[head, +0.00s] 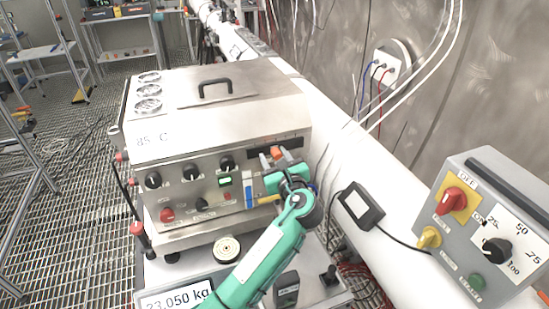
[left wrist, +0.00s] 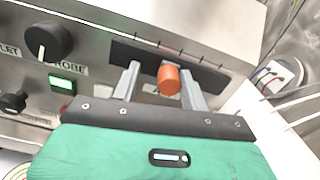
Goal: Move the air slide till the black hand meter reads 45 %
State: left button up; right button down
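The air slide shows as an orange knob (head: 277,152) on a dark slotted strip at the upper right of the steel box's front. In the left wrist view the orange knob (left wrist: 169,79) lies between the two fingers of my left gripper (left wrist: 160,72), closer to the right finger. In the head view the left gripper (head: 281,160) reaches the strip from below. My right gripper is out of view.
The steel box (head: 215,125) carries several black knobs, a red knob and a small lit green display. A black device with a pale screen (head: 361,205) sits on the white pipe. A grey control box (head: 490,225) stands right. A scale display (head: 175,297) reads 23.050 kg.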

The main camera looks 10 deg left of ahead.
pick_arm(q)
jog(key=shift+r, duration=0.15)
jog(key=p+v, duration=0.5)
jog(key=v, duration=0.8)
jog(key=shift+s+d, duration=0.3)
jog(key=shift+w, duration=0.1)
